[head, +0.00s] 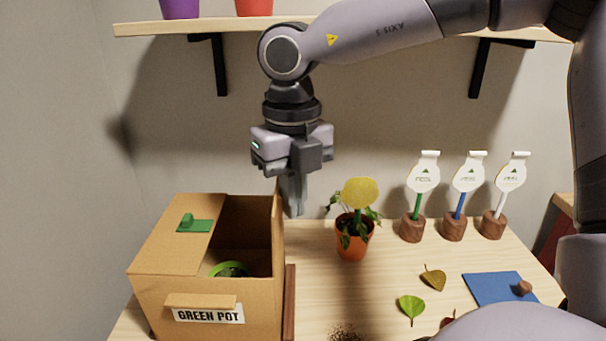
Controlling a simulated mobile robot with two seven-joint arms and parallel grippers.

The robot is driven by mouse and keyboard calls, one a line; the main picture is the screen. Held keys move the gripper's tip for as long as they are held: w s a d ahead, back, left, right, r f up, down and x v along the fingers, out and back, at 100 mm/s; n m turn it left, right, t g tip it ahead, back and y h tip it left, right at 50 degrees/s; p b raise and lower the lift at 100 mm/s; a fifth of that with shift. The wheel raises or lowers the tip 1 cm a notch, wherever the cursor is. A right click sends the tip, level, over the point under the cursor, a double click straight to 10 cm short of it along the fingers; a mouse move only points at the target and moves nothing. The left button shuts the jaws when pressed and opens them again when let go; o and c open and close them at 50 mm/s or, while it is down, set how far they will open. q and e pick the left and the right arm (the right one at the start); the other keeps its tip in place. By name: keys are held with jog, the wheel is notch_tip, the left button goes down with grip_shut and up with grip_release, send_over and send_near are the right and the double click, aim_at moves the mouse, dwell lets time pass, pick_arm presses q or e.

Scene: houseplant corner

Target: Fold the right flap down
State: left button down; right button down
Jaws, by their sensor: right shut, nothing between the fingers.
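A cardboard box (185,290) labelled "GREEN POT" stands at the left of the table. Its left flap (175,240) lies folded over the left part of the opening and bears a green tab. The right flap (279,215) appears to stand up along the box's right edge, seen nearly edge-on. The right part of the opening is uncovered, and a green round rim (230,269) shows inside. My right gripper (294,209) points down just right of the right flap, shut and empty; I cannot tell whether it touches the flap. My left gripper is out of view.
A potted plant (353,238) with a yellow round marker stands right of the gripper. Several white tags (423,173) in brown bases stand farther right. Loose leaves (411,307), soil and a blue mat (499,288) lie in front. A shelf (180,27) hangs above.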

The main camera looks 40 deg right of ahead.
jog(key=shift+w+a, duration=0.85)
jog(key=shift+a, duration=0.15)
jog(key=shift+w+a+p, duration=0.3)
jog(key=shift+w+a, duration=0.5)
jog(key=shift+a, duration=0.2)
jog(key=shift+w+a+p, duration=0.25)
jog(key=shift+w+a, duration=0.55)
jog(key=shift+a, duration=0.15)
notch_tip(320, 180, up, 9)
jog(key=p, duration=0.6)
jog(key=shift+p, duration=0.3)
